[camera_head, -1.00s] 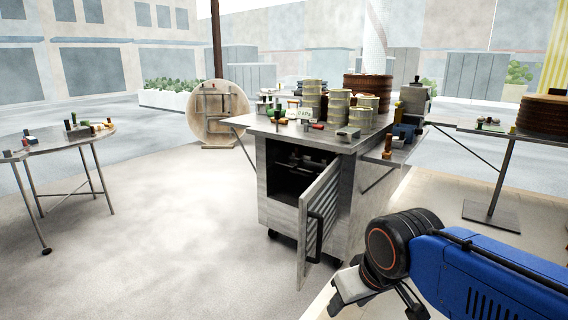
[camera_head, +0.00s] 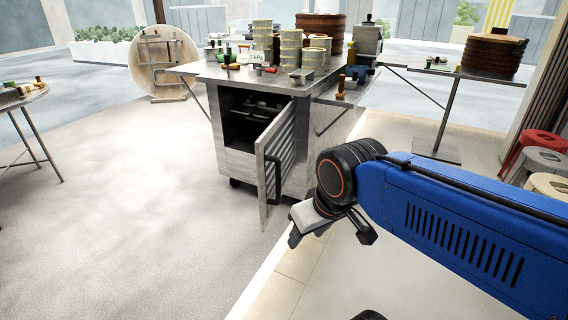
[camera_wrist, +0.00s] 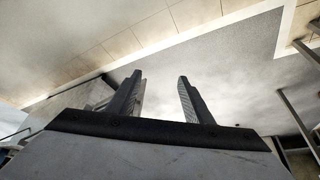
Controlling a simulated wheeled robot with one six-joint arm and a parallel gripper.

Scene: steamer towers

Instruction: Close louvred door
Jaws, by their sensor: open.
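The louvred door (camera_head: 280,153) hangs ajar on the front of the grey metal cabinet (camera_head: 233,165), swung out toward me. It has a dark bar handle (camera_head: 274,180) on its outer face. Behind it the cabinet's dark inside (camera_head: 245,112) shows, with small items on a shelf. My gripper (camera_head: 328,240) is to the right of the door, in front of the cabinet, apart from both. In the wrist view my gripper (camera_wrist: 160,95) has its two fingers spread with nothing between them.
The cabinet top holds several steamer tins (camera_head: 291,48) and a brown steamer stack (camera_head: 319,32). A side table (camera_head: 30,100) stands left, another table (camera_head: 455,80) right. Stools (camera_head: 545,160) stand at the far right. The floor (camera_head: 130,230) left of the door is clear.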

